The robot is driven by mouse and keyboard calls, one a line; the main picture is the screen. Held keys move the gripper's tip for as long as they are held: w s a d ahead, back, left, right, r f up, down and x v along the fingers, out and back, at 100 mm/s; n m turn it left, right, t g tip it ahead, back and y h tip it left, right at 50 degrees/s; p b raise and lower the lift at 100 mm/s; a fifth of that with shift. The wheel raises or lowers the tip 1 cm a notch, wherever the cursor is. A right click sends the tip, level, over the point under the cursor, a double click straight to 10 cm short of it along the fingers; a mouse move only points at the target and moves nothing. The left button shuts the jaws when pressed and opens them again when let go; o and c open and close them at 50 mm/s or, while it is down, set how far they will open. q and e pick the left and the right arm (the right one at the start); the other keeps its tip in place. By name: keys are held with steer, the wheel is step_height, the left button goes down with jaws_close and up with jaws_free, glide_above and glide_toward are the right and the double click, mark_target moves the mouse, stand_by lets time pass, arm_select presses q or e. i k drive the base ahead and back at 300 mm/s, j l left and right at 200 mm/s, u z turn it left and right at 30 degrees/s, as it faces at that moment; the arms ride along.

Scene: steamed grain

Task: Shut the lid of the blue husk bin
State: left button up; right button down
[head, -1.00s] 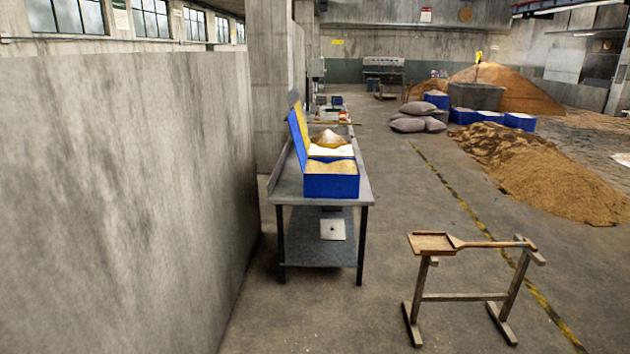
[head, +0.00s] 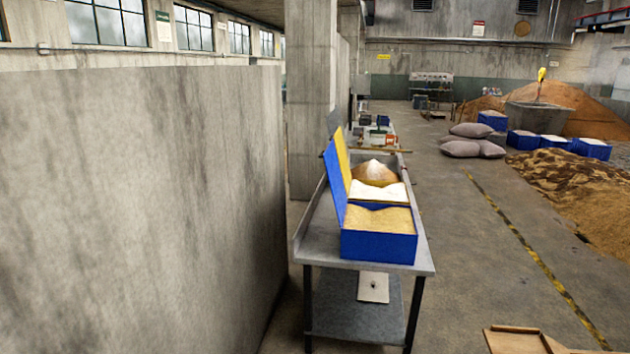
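A blue bin (head: 378,245) filled with tan husk-like material stands at the near end of the metal table. A blue lid (head: 334,184) stands up, open, along its left side and leans slightly left. A second container with white contents (head: 378,191) sits directly behind the blue bin. A yellow panel (head: 343,158) stands up beside it, just behind the blue lid. Neither of my grippers is in view.
The metal table (head: 424,262) stands beside a concrete wall (head: 150,210) on the left. A wooden tray (head: 515,341) is at the bottom right edge. Grey sacks (head: 475,139) lie farther back. The floor right of the table is mostly clear.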

mark_target(332, 164)
steer(key=i+z, duration=0.25)
steer(key=i, duration=0.15)
steer(key=i+j+z, duration=0.55)
steer(key=i, duration=0.25)
steer(key=z, duration=0.45)
steer(key=i+z, duration=0.1)
steer(key=z, duration=0.35)
steer(key=j+z, duration=0.1)
steer(key=z, duration=0.3)
steer(key=j+z, duration=0.1)
steer(key=z, duration=0.8)
steer(key=j+z, duration=0.15)
steer(key=z, duration=0.3)
steer(key=j+z, duration=0.1)
steer(key=z, duration=0.35)
steer(key=j+z, duration=0.1)
steer(key=z, duration=0.95)
steer(key=k+z, duration=0.1)
steer(key=z, duration=1.25)
steer(key=k+l+z, duration=0.1)
steer(key=z, duration=1.25)
steer(key=l+z, duration=0.1)
steer(key=z, duration=0.6)
steer(key=l+z, duration=0.1)
steer(key=z, duration=1.25)
